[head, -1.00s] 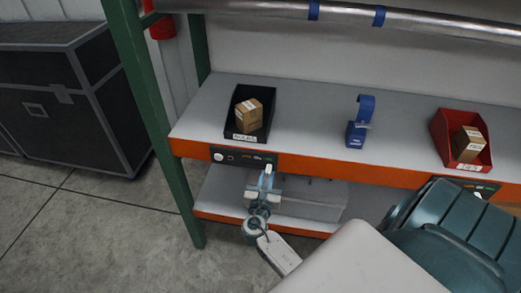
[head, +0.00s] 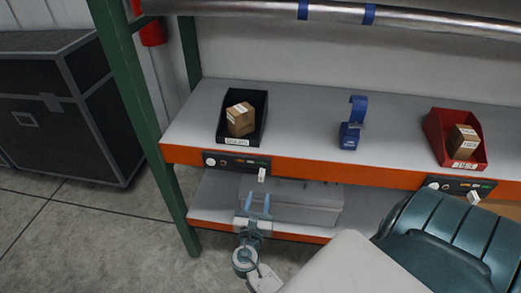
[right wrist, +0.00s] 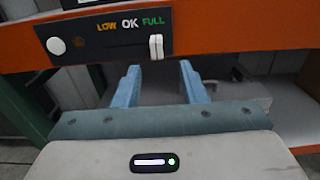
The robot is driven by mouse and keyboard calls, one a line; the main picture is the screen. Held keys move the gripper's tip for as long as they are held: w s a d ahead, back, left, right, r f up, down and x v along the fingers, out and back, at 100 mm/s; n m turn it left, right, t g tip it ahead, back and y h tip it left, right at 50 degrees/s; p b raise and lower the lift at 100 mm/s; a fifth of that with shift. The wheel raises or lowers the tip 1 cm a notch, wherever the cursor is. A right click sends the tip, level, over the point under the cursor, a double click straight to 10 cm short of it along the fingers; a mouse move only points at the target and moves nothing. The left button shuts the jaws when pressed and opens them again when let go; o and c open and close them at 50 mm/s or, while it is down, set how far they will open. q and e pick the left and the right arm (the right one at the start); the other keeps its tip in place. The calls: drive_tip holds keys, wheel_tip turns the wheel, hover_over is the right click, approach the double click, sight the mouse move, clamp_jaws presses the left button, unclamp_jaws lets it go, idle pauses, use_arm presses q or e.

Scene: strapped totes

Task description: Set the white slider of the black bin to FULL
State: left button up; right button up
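The black bin (head: 225,128) stands on the upper shelf at left and holds a cardboard box. Its dark label panel (head: 236,163) is on the orange shelf edge below it. The white slider (head: 262,173) is at the panel's right end. In the right wrist view, the slider (right wrist: 156,47) sits directly below the green FULL word (right wrist: 153,20), right of OK and LOW. My right gripper (head: 255,204) is open and empty, below and in front of the panel. Its two blue fingers (right wrist: 161,78) are apart and clear of the slider. My left gripper is out of view.
A red bin (head: 437,135) with a box stands at right, above a similar panel (head: 460,186). A blue tape dispenser (head: 350,135) stands between the bins. A grey box (head: 310,205) lies on the lower shelf. A green post (head: 130,100) rises at left.

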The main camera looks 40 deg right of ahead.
drive_tip(key=shift+b+v, duration=0.35)
drive_tip(key=shift+v, duration=1.3)
drive_tip(key=s+a+f+m+g+y, duration=0.1)
drive_tip(key=s+f+m+g+y, duration=0.2)
drive_tip(key=f, duration=0.9)
drive_tip(key=s+a+f+m+y, duration=0.2)
drive_tip(key=s+f+m+y, duration=0.15)
drive_tip(key=f, duration=0.75)
drive_tip(key=s+a+f+m+g+y, duration=0.1)
drive_tip(key=s+f+m+g+y, duration=0.2)
drive_tip(key=f, duration=0.9)
drive_tip(key=s+d+f+m+g+y, duration=0.1)
drive_tip(key=s+f+m+g, duration=0.1)
drive_tip(key=s+f+m, duration=0.6)
drive_tip(key=s+d+f+m+g+y, duration=0.1)
drive_tip(key=s+f+m, duration=0.7)
drive_tip(key=s, duration=1)
drive_tip(key=shift+s+d+g+y, duration=0.3)
drive_tip(key=shift+d+g+y, duration=0.1)
drive_tip(key=shift+g+y, duration=0.35)
